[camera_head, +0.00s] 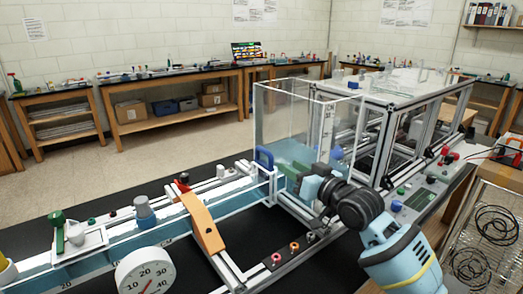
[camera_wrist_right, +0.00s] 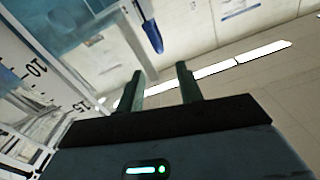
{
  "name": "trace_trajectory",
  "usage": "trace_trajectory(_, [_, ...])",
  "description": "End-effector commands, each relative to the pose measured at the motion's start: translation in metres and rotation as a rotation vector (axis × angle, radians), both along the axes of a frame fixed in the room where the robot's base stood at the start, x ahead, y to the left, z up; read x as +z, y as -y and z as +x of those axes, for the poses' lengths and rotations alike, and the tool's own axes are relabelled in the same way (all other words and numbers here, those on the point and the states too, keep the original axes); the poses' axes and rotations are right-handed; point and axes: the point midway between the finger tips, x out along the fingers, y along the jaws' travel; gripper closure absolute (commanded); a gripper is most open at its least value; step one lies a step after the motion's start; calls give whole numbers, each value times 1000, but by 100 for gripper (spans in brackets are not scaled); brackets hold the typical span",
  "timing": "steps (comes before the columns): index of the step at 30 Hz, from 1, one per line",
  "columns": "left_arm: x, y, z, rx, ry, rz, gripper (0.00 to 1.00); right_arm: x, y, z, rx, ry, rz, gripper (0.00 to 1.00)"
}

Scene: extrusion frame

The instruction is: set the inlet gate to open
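A blue handle (camera_head: 263,158), which looks like the inlet gate's grip, stands at the end of the water channel beside the clear tank. It also shows at the top of the right wrist view (camera_wrist_right: 152,35), beyond and above the fingers. How far the gate is raised I cannot tell. My right gripper (camera_head: 297,170) is over the tank's lower part, to the right of the handle and apart from it. Its two dark green fingers (camera_wrist_right: 159,88) stand apart with nothing between them. My left gripper is not in view.
The clear tank (camera_head: 280,115) has tall walls around my right gripper's area. An orange bracket (camera_head: 203,222) spans the channel (camera_head: 100,255). A white dial (camera_head: 145,273) stands in front. A control panel (camera_head: 420,198) is at the right.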

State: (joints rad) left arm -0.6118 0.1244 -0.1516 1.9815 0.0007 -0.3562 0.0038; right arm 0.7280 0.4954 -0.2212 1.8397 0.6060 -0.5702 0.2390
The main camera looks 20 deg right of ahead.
Motion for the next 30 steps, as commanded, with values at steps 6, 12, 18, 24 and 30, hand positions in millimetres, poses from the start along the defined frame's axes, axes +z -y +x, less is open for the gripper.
trace_trajectory(6, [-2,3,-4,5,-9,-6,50,0,-6,15,0,0,2,64])
trace_trajectory(12, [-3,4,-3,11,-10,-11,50,0,-17,46,0,-1,2,64])
trace_trajectory(18, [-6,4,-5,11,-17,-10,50,-1,-28,76,-1,-1,1,64])
trace_trajectory(24, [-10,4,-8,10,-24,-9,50,-2,-36,99,0,-1,1,64])
trace_trajectory(30, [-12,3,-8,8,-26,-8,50,-1,-40,110,-1,-1,-1,64])
